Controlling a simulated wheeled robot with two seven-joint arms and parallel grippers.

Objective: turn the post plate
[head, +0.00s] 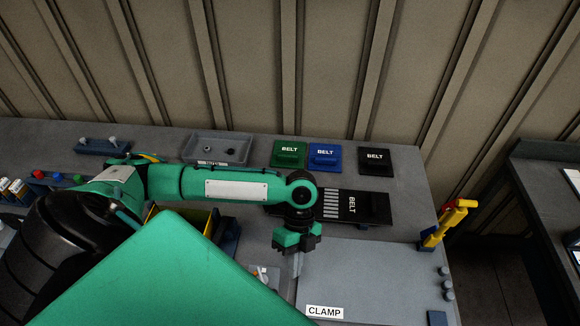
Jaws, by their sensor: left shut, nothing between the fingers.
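My left gripper (298,266) points down, shut and empty, over the left edge of a large grey board (375,275) with a CLAMP label. I cannot tell whether its fingertips touch anything. No part is labelled as the post plate. A dark blue plate (100,148) with two pale posts lies at the back left, well apart from the gripper. Several short grey posts (447,283) stand at the right edge of the grey board. My arm hides part of the table left of the gripper. My right gripper is not in view.
A grey tray (218,148) with small parts, a green BELT pad (290,152), a blue one (325,155) and a black one (375,160) line the back. A black BELT piece (350,206) lies behind the gripper.

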